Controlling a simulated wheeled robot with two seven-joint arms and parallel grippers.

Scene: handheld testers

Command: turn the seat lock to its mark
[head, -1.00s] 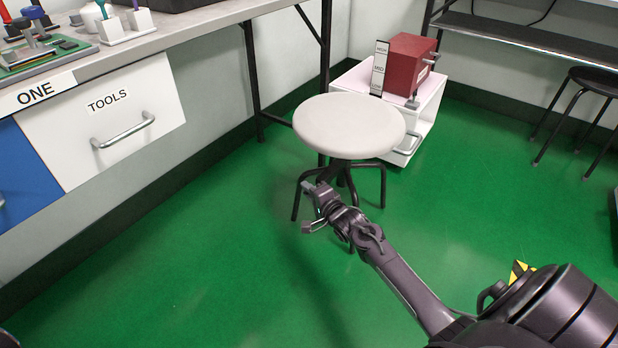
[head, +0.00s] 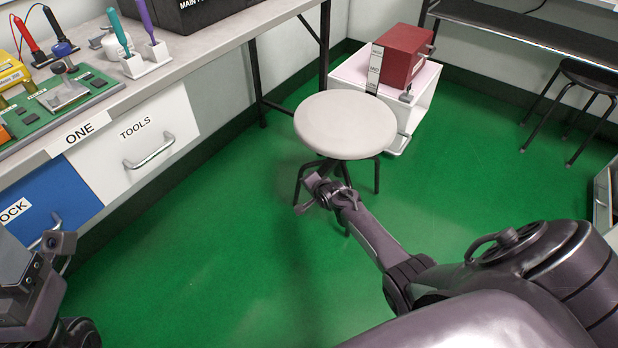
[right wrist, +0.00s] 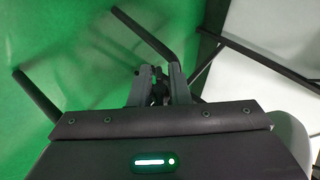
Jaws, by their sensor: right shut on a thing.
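The stool (head: 345,122) has a round pale seat on dark legs and stands upright on the green floor. My right gripper (head: 312,186) is under the front of the seat, beside the legs. In the right wrist view its fingers (right wrist: 155,82) are shut on a small dark part, which looks like the seat lock (right wrist: 157,88). The fingers hide most of it, and its mark cannot be made out. Dark stool legs (right wrist: 150,38) show just beyond the fingers. My left gripper (head: 42,268) is at the lower left edge, away from the stool, partly cut off.
A white cart (head: 420,98) with a red box (head: 403,55) stands behind the stool. The workbench (head: 190,55) with labelled drawers runs along the left. A black stool (head: 590,78) is at the far right. The green floor in front is clear.

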